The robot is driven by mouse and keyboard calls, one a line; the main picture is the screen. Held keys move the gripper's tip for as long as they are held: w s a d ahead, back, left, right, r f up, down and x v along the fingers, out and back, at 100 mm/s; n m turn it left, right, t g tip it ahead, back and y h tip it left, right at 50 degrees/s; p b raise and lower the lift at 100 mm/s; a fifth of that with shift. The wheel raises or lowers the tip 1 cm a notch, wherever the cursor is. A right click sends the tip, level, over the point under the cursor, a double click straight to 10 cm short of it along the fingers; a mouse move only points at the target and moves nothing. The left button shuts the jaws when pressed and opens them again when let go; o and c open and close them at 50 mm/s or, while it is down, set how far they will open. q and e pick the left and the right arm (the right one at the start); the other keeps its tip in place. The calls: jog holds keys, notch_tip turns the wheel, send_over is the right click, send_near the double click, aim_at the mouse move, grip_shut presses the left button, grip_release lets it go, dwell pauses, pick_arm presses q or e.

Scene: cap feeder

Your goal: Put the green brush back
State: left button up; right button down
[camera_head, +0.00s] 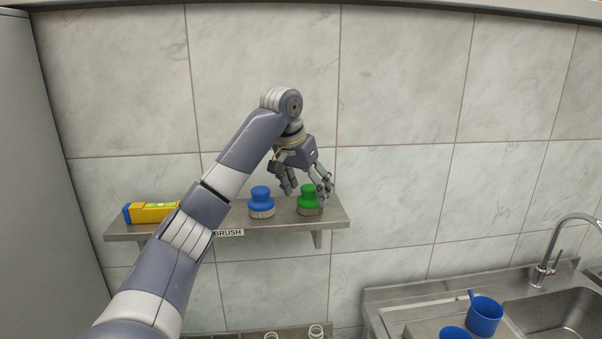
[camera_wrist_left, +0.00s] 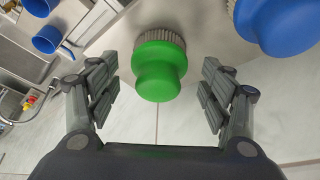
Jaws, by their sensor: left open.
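The green brush (camera_head: 307,198) stands upright on the metal wall shelf (camera_head: 285,222), near the shelf's right end. In the left wrist view the green brush (camera_wrist_left: 159,70) lies between the spread fingers, with a gap on both sides. My left gripper (camera_head: 307,190) is open and empty, just above and at the green brush, partly in front of it. It also shows in the left wrist view (camera_wrist_left: 158,92). A blue brush (camera_head: 261,200) stands on the shelf to the left of the green one; it also shows in the left wrist view (camera_wrist_left: 280,22). My right gripper is not in view.
A yellow and blue box (camera_head: 150,212) lies at the shelf's left end. A label reading BRUSH (camera_head: 229,233) is on the shelf's front. A metal sink (camera_head: 560,315) with a tap (camera_head: 545,265) and blue cups (camera_head: 484,315) is at the lower right. The tiled wall is close behind.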

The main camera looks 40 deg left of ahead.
pick_arm(q)
jog(key=v, duration=0.9)
jog(key=shift+s+r+p, duration=0.2)
jog(key=shift+r+p, duration=0.15)
jog(key=shift+p, duration=0.05)
jog(key=shift+d, duration=0.1)
jog(key=shift+f, duration=0.1)
